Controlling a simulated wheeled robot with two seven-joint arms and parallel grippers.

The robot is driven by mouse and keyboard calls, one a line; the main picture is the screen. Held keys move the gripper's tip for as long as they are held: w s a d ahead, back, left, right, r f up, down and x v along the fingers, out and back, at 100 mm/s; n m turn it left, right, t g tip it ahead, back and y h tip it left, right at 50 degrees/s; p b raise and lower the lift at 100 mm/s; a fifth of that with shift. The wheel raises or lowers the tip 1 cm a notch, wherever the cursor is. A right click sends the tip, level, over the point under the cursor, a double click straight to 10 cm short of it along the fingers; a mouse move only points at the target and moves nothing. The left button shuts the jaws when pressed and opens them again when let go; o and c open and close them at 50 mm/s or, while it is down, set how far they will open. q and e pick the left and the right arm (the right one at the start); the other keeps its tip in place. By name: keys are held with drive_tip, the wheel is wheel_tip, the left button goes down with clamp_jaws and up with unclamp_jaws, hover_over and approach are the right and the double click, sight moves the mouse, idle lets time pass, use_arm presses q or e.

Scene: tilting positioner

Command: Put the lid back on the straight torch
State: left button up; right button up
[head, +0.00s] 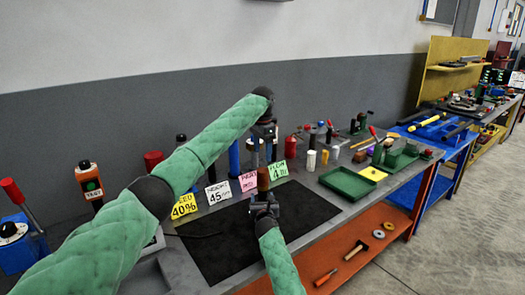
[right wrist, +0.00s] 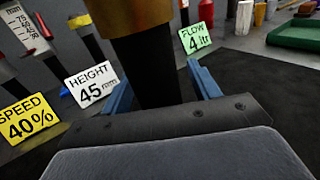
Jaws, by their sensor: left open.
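A straight torch with a black body (right wrist: 162,85) and a wide copper-brown top part (right wrist: 140,35) stands close in front of my right wrist camera. Its copper part also shows in the head view (head: 263,179). My right gripper (head: 265,206) has its blue fingers (right wrist: 160,85) on both sides of the black body, seemingly against it. My left gripper (head: 265,150) is open above the copper part, pointing down. I cannot tell whether the copper part is the lid; the torch's upper end is cut off in the right wrist view.
Signs stand behind the black mat (head: 225,245): yellow speed (head: 184,206), white height (head: 218,192), pink (head: 248,181) and green flow (head: 278,171). A green tray (head: 347,183) lies to the right. Several bottles and tools line the back. The front of the mat is clear.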

use_arm(q)
drive_tip(key=shift+f, duration=0.2)
use_arm(e)
drive_tip(key=shift+s+d+f, duration=0.1)
drive_tip(key=shift+s+d, duration=0.05)
drive_tip(key=shift+s, duration=0.5)
use_arm(q)
drive_tip(key=shift+f+b, duration=0.6)
drive_tip(key=shift+b, duration=0.2)
use_arm(e)
drive_tip(key=s, duration=0.6)
drive_tip(key=shift+s+d, duration=0.2)
